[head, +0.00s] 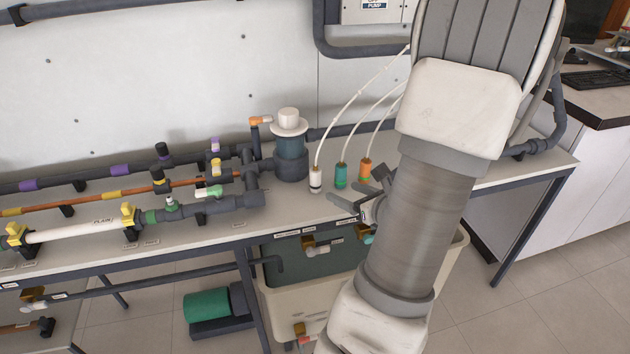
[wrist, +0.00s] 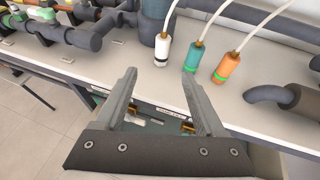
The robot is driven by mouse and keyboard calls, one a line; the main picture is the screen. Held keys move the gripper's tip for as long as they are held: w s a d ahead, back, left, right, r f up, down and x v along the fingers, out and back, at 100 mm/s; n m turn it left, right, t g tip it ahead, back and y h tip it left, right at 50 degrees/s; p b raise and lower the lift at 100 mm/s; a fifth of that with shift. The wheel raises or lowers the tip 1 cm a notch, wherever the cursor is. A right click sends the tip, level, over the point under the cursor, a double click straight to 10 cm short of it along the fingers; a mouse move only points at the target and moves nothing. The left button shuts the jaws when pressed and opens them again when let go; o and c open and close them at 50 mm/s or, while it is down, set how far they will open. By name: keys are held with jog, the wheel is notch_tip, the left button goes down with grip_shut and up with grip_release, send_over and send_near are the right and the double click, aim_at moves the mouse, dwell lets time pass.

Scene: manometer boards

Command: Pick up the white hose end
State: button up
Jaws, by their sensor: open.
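The white hose end (head: 316,181) stands upright on the bench top, leftmost of three hose ends, with a white hose rising from it. It also shows in the wrist view (wrist: 162,50), beyond my fingertips and between their directions. A green hose end (head: 341,176) and an orange hose end (head: 365,171) stand to its right; in the wrist view they are the teal one (wrist: 193,57) and the orange one (wrist: 226,69). My gripper (head: 346,209) is open and empty at the bench's front edge; its two fingers spread wide in the wrist view (wrist: 154,85). It touches no hose end.
Pipes with valves (head: 205,202) run along the bench to the left, and a dark filter pot with a white cap (head: 289,124) stands behind the hose ends. A tank (head: 283,296) sits below the bench edge. Bare bench top (wrist: 265,55) lies to the right.

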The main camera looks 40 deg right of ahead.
aim_at(319, 178)
jog(key=b+x, duration=0.2)
jog(key=x, duration=0.8)
jog(key=shift+d+r+b+x, duration=0.15)
jog(key=shift+b+x, duration=0.3)
jog(key=shift+x, duration=0.95)
jog(key=shift+d+r+b+x, duration=0.15)
jog(key=shift+b+x, duration=0.25)
jog(key=shift+x, duration=1)
grip_shut()
